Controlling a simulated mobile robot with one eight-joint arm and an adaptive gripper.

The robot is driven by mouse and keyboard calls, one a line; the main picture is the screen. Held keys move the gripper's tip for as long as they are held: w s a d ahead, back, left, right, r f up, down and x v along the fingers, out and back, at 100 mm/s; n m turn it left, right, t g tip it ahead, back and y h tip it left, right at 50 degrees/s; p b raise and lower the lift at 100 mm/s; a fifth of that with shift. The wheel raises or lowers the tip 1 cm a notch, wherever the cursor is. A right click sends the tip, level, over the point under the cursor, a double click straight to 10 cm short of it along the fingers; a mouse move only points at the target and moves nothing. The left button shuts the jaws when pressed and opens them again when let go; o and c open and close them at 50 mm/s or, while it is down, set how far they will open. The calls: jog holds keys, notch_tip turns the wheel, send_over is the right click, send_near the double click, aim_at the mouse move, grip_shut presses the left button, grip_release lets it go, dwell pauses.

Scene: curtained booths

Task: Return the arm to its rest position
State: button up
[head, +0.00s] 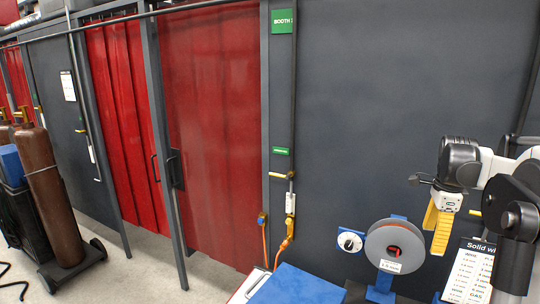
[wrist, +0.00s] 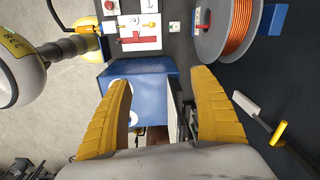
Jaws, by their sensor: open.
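My arm reaches in from the right edge of the head view, folded, with its white and black links high in front of the grey booth wall (head: 360,100). My gripper (head: 436,240) hangs down from it, yellow fingers lowest, to the right of the wire spool (head: 395,246). In the wrist view my gripper's two yellow fingers (wrist: 162,78) stand wide apart with nothing held between them. A blue box (wrist: 140,75) shows beyond and between them. The spool of copper-coloured wire (wrist: 230,28) is beyond the right finger.
A clipboard chart (head: 468,272) is below right of the gripper. A dial (head: 350,241) and a blue surface (head: 295,287) lie left of the spool. Red curtains (head: 215,130) and a brown cylinder on a cart (head: 50,195) are farther left. Floor (head: 150,255) shows between cart and booth.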

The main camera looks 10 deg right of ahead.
jog(key=a+f+n+t+b, duration=0.1)
jog(key=a+f+n+b, duration=0.35)
jog(key=a, duration=0.35)
jog(key=s+a+f+n+t+h+b, duration=0.1)
jog(key=a+f+n+b, duration=0.25)
jog(key=a+b, duration=0.3)
jog(key=a+f+n+t+b, duration=0.1)
jog(key=a+f+n+b, duration=0.35)
jog(key=a, duration=0.35)
jog(key=s+a+f+n+t+b, duration=0.1)
jog(key=s+a+f+n+b, duration=0.4)
jog(key=a+f, duration=0.3)
jog(key=s+a+f+n+t+y+b, duration=0.1)
jog(key=s+a+f+n+t+b, duration=0.1)
jog(key=s+a+f+n+b, duration=0.4)
notch_tip(320, 180, down, 5)
jog(key=shift+a+f+n+t+b, duration=0.1)
jog(key=shift+a+n+t+b, duration=0.3)
jog(key=shift+a+b, duration=0.5)
